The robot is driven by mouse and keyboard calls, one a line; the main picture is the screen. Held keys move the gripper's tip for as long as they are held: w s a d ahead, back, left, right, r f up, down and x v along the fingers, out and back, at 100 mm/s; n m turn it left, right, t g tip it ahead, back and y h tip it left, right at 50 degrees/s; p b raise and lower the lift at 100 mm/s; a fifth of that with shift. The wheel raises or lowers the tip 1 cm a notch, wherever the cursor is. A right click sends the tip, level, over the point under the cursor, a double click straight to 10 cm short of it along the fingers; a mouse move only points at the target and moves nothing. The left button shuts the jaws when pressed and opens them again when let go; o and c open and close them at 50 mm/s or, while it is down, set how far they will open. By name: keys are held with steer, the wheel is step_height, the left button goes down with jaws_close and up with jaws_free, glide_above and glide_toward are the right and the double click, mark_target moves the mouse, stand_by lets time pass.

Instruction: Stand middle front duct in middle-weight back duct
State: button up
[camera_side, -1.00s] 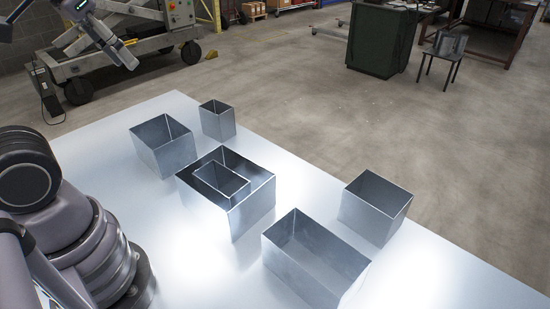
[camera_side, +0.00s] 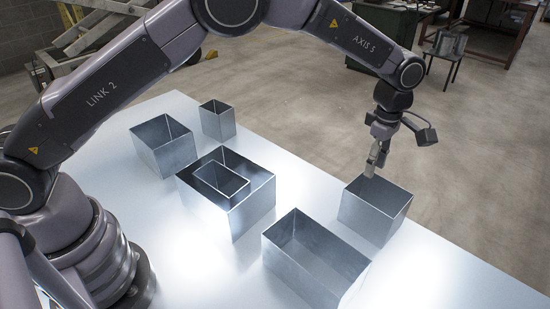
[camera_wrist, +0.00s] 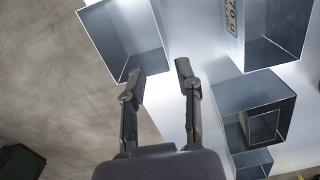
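Several open-topped square metal ducts stand on the shiny table. In the side view, a tall duct (camera_side: 376,208) stands at the right, a large long duct (camera_side: 315,258) at the lower middle, and a square duct (camera_side: 163,147) and a small narrow duct (camera_side: 217,121) at the back left. A wide duct (camera_side: 250,200) in the middle has a smaller duct (camera_side: 221,180) standing inside it. My gripper (camera_side: 373,168) is at the far left rim of the right duct. In the wrist view, its fingers (camera_wrist: 158,72) are apart; the left one overlaps a duct's corner (camera_wrist: 125,40). I cannot tell whether a wall lies between them.
A printed label ending in "g" (camera_wrist: 231,15) shows between ducts in the wrist view. The table's far edge runs close behind the right duct, with concrete floor (camera_side: 300,95) beyond. The table (camera_side: 460,270) is clear at the lower right.

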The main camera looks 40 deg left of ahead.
steer(key=shift+d+f, duration=0.2)
steer(key=shift+f, duration=0.3)
steer(key=shift+d+f, duration=0.15)
steer(key=shift+f, duration=0.35)
step_height(320, 180, down, 8)
steer(key=shift+f, duration=0.1)
jaws_close()
steer(key=shift+r, duration=0.2)
steer(key=shift+r, duration=4.4)
